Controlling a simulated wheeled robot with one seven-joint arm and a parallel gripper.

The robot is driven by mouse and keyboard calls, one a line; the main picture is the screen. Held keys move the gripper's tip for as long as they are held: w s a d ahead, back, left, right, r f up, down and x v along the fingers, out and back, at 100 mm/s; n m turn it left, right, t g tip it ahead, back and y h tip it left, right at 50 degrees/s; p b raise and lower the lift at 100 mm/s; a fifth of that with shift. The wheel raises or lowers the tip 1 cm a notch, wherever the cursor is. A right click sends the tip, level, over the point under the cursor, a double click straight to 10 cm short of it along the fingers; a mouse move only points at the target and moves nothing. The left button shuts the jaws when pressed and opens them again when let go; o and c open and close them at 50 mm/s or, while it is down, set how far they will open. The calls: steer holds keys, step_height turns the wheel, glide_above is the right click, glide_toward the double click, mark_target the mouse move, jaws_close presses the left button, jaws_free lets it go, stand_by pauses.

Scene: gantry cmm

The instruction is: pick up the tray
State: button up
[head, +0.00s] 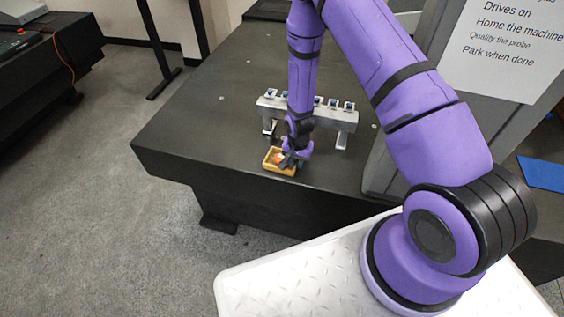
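A small yellow tray (269,165) sits on the dark table top near its front edge. Something orange-red and whitish shows inside it. My gripper (289,162) points down at the tray's right part, its dark fingers over or at the tray's right side. The fingers cover part of the tray. The view is too small to tell whether they touch the tray or how far apart they are.
A grey rack (338,117) with several small blue-topped pieces stands just behind my gripper. The dark table (190,125) has free room to the left. A grey upright with a printed sign (510,45) stands at the right.

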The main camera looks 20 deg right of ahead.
steer(key=shift+f, duration=0.3)
jaws_close()
